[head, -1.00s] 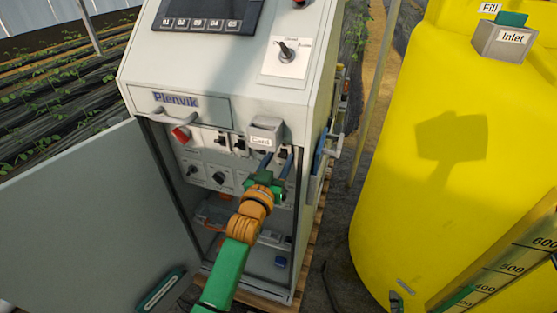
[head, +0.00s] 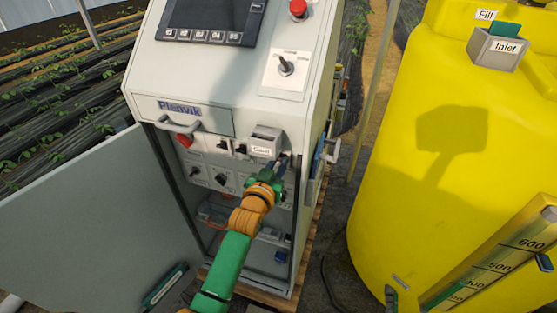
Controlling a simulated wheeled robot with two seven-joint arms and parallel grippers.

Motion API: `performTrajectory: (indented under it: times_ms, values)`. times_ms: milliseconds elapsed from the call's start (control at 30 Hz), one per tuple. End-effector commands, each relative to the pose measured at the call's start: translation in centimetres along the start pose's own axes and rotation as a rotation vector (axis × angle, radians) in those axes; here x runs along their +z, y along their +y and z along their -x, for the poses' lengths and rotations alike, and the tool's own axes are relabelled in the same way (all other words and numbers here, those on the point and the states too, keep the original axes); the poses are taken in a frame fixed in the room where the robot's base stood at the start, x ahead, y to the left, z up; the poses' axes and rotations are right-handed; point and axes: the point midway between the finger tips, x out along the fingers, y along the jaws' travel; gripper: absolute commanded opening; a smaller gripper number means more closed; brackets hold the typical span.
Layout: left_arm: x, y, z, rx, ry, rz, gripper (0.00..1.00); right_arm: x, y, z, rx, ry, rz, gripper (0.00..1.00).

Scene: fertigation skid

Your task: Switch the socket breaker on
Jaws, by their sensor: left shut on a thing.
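The grey control cabinet (head: 225,80) stands open, with a row of breakers (head: 232,148) on its upper inner panel. My left gripper (head: 279,164) is at the right end of that panel, just below and right of the small grey card box (head: 264,142). Its dark fingers are closed together on something small at the panel. The gripper hides what it holds, and I cannot read which breaker it is. My right gripper is not in view.
The cabinet door (head: 85,215) is swung open to the left. A red rotary switch (head: 183,139) sits left of the breakers. A large yellow tank (head: 430,170) fills the right side, with an inlet box (head: 497,49) on top.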

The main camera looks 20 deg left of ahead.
Motion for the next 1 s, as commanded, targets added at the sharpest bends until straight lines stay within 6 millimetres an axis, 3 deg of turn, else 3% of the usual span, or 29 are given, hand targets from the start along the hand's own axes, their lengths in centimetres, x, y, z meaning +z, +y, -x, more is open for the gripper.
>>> performTrajectory:
  times_ms: [33,100,133,467,800,1000]
  values:
    - [-0.1,0.0,0.0,0.000,0.003,0.000,0.30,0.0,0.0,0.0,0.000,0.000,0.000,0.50]
    - [-0.1,0.0,0.0,0.000,0.003,0.000,0.49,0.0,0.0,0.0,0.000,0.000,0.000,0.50]
    - [-0.1,0.0,0.0,0.000,0.003,0.000,0.53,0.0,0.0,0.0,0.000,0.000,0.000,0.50]
    - [0.0,0.0,0.4,0.000,0.001,0.000,0.53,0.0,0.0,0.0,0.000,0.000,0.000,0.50]
    - [0.1,0.0,6.2,0.000,0.002,0.000,0.53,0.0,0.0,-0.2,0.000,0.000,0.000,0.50]
    - [-0.1,0.0,7.1,0.000,0.003,0.000,0.53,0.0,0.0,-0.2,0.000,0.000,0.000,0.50]
